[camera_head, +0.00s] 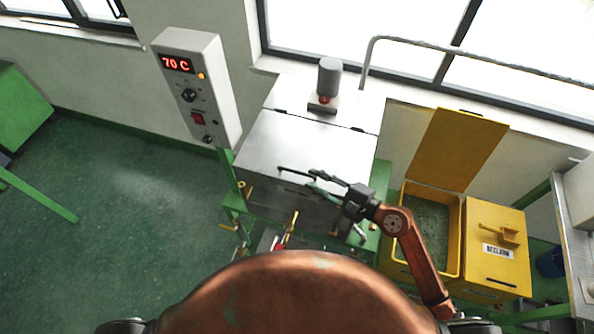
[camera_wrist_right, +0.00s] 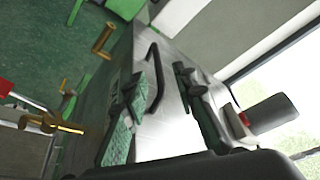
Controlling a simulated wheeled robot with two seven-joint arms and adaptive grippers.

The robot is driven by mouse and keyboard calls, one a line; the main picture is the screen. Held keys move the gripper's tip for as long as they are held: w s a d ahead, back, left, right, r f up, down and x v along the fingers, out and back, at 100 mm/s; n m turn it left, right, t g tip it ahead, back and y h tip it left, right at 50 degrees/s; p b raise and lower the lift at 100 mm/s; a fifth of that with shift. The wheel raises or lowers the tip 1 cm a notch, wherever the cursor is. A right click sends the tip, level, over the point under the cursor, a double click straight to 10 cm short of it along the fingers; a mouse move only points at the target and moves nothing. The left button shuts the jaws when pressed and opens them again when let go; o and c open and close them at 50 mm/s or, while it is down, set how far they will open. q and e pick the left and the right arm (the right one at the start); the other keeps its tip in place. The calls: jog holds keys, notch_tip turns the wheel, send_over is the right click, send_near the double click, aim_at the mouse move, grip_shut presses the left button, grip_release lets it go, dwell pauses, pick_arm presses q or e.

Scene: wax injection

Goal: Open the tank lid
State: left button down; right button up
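The tank (camera_head: 268,196) is a silver metal box on a green stand. Its flat lid (camera_head: 320,145) lies shut on top. A dark bar handle (camera_head: 290,171) runs along the lid's front edge. My right gripper (camera_head: 312,181) is at the handle's right part, fingers pointing left. In the right wrist view, the fingers of my right gripper (camera_wrist_right: 160,75) are apart and the curved handle (camera_wrist_right: 157,60) shows between them. I cannot tell whether either finger touches it. My left gripper is not in view.
A grey cylinder (camera_head: 329,77) stands at the lid's back edge. A control box (camera_head: 200,85) reading 70 C is at the left. A yellow bin (camera_head: 457,235) with a raised lid (camera_head: 458,150) stands right of the tank. Brass valves (camera_wrist_right: 62,125) are below the tank's front.

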aim_at(300, 174)
jog(key=shift+w+a+f, duration=0.2)
jog(key=shift+a, duration=0.1)
jog(key=p+x, duration=0.2)
jog(key=x, duration=0.4)
jog(key=shift+w+a+f, duration=0.15)
jog(key=shift+w+a, duration=0.15)
jog(key=shift+a, duration=0.1)
grip_shut()
